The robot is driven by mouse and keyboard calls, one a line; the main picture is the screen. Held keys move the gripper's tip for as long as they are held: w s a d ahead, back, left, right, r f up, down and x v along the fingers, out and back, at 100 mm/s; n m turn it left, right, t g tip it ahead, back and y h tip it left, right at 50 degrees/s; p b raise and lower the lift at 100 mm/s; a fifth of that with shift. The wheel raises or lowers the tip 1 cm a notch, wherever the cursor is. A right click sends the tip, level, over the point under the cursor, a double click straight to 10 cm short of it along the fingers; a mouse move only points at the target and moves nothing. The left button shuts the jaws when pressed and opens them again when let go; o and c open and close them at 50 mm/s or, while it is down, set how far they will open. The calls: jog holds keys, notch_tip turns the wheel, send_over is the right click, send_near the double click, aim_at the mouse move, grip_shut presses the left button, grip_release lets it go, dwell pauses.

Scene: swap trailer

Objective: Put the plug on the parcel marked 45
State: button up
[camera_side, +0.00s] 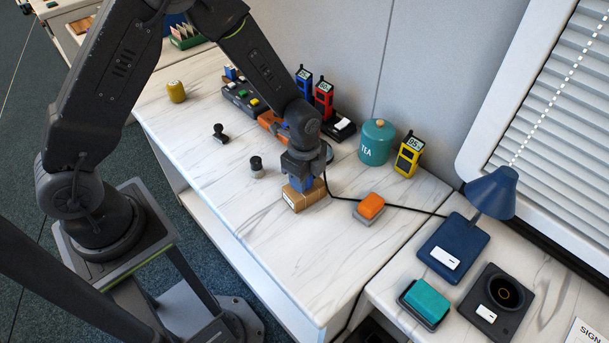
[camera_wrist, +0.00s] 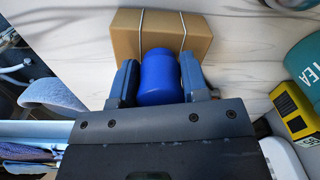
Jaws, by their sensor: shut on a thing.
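My gripper (camera_side: 301,180) is shut on a blue rounded plug (camera_wrist: 159,76), which sits between the two fingers in the wrist view. A brown cardboard parcel (camera_side: 307,200) tied with string lies on the white marble-patterned table directly below the gripper. The parcel also shows in the wrist view (camera_wrist: 205,30), behind the plug. The plug is right over or against the parcel's top; I cannot tell whether it touches. A pale label shows on the parcel's near side, but I cannot read its number. The plug is mostly hidden by the fingers in the side view.
An orange-topped block (camera_side: 371,206) stands right of the parcel, by a black cable. A teal tea tin (camera_side: 376,146) and a yellow handheld device (camera_side: 408,158) stand behind. A dark stamp (camera_side: 256,166) is to the left. The front table area is clear.

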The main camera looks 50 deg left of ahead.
jog(key=o, duration=0.9)
jog(key=shift+f, duration=0.15)
